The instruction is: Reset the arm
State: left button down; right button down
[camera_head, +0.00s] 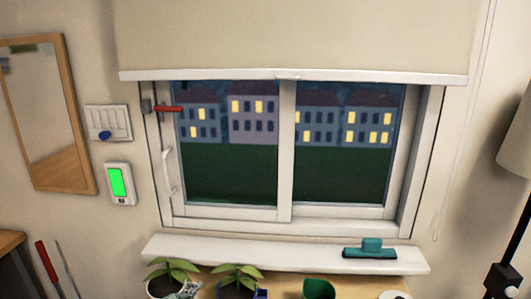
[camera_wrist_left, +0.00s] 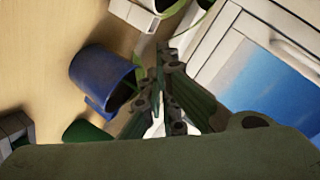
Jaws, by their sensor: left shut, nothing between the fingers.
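My left gripper (camera_wrist_left: 163,62) shows in the left wrist view, with its dark fingers shut and nothing between them. A small grey part of it appears at the bottom edge of the head view (camera_head: 188,291), beside the potted plants. The rest of my left arm is out of that frame. In the wrist view a blue cup-like container (camera_wrist_left: 100,78) is left of the fingers, apparently apart from them. My right gripper is in neither view.
A teal tool (camera_head: 370,252) lies on the white sill (camera_head: 280,258). Plants (camera_head: 170,272) and a green container (camera_head: 318,288) stand below. A lamp (camera_head: 515,140) is at right.

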pick_arm(q)
jog(key=s+f+n+g, duration=0.3)
jog(key=s+f, duration=0.1)
jog(key=s, duration=0.7)
jog(key=s+f+n+g+y, duration=0.1)
jog(key=s+f+n+g, duration=0.35)
jog(key=s, duration=0.65)
jog(key=s+f+n+g, duration=0.2)
jog(key=s+f+n, duration=0.15)
jog(key=s, duration=0.65)
notch_tip(320, 180, down, 28)
jog(key=s+m+g, duration=0.1)
jog(key=s+g, duration=0.1)
jog(key=s+a+f, duration=0.3)
jog(key=s+f, duration=1.2)
jog(key=s, duration=0.1)
jog(key=shift+s+a+f+g, duration=0.15)
jog(key=shift+s+a+g, duration=0.05)
jog(key=shift+g, duration=0.15)
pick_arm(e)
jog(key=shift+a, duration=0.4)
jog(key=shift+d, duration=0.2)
